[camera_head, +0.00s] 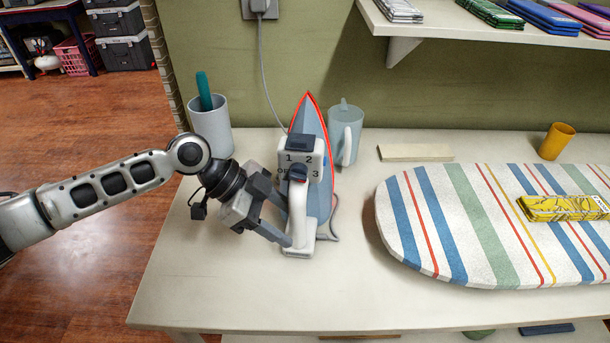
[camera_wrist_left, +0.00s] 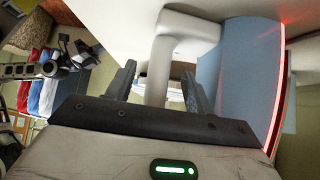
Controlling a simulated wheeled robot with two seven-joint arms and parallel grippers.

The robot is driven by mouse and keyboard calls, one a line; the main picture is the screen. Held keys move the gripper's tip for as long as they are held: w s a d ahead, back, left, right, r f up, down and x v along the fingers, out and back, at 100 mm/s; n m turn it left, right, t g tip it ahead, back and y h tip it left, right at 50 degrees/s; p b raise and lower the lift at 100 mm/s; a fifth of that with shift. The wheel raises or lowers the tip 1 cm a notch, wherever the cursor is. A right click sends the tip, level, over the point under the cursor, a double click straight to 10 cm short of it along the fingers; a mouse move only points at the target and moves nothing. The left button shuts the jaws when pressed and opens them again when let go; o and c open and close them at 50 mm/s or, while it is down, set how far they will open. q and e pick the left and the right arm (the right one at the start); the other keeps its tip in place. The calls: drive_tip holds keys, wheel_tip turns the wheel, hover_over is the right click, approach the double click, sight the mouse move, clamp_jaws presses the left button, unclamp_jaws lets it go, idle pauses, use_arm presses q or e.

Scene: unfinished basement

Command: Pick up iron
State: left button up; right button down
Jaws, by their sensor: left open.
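The iron (camera_head: 314,130) stands upright on its heel on the white table, tip up, with a blue soleplate edged in red. Its white handle (camera_head: 299,212) faces the front. My left gripper (camera_head: 287,240) is open at the handle's lower part, coming from the left. In the left wrist view the handle (camera_wrist_left: 159,68) lies between the two open fingers, and the blue plate (camera_wrist_left: 248,75) is to the right. I cannot tell whether a finger touches the handle. My right gripper (camera_wrist_left: 80,50) shows small at the left of the wrist view, its jaws unclear.
A grey cup (camera_head: 211,125) with a teal item stands behind my left arm. A clear pitcher (camera_head: 346,135) is close behind the iron. A striped ironing board (camera_head: 455,220) with a yellow cloth (camera_head: 563,208) fills the right. The table's front left is clear.

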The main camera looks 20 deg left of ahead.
use_arm(q)
drive_tip(key=shift+x, duration=1.25)
clamp_jaws()
drive_tip(key=shift+w+r, duration=0.2)
drive_tip(key=shift+r, duration=1.5)
drive_tip(key=s+d+r, duration=0.2)
drive_tip(key=s+r, duration=0.3)
drive_tip(key=s, duration=0.2)
drive_tip(key=s+d+r, duration=0.3)
drive_tip(key=s+r, duration=0.2)
drive_tip(key=s, duration=0.1)
drive_tip(key=w+a+f+n+t+y, duration=0.6)
drive_tip(key=w+a+n, duration=0.4)
drive_tip(key=n, duration=0.6)
drive_tip(key=t+y, duration=0.1)
drive_tip(key=y, duration=0.1)
drive_tip(key=shift+a+t+y+b, duration=0.25)
drive_tip(key=shift+t+y+b, duration=0.05)
drive_tip(key=shift+t+y, duration=0.1)
